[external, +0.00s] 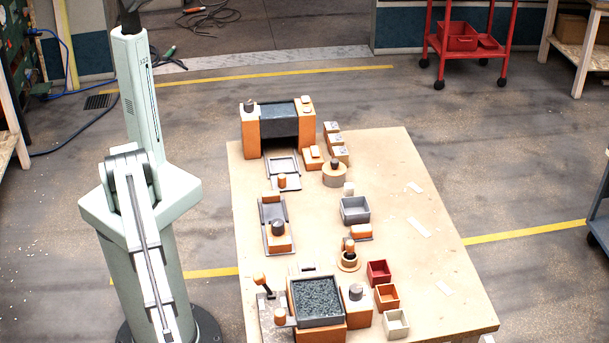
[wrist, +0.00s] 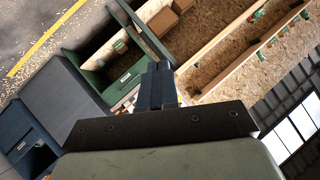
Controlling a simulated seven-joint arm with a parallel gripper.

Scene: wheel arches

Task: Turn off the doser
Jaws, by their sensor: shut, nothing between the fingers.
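My gripper (wrist: 158,88) shows in the wrist view as dark fingers closed together with nothing between them. It points away from the table, toward wooden shelving. In the external view my arm rises at the left, and the gripper is out of frame. No label tells which device is the doser. A likely one is the orange unit with a dark bin of grey granules (external: 318,296) at the table's near end. A lever with an orange knob (external: 260,280) stands at its left, and an orange block with a dark round knob (external: 356,293) at its right. Their on or off state cannot be told.
A larger orange and dark machine (external: 279,122) stands at the far end. Several smaller devices line the middle. Red (external: 378,271), orange (external: 387,296) and pale (external: 396,323) boxes sit near the front right.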

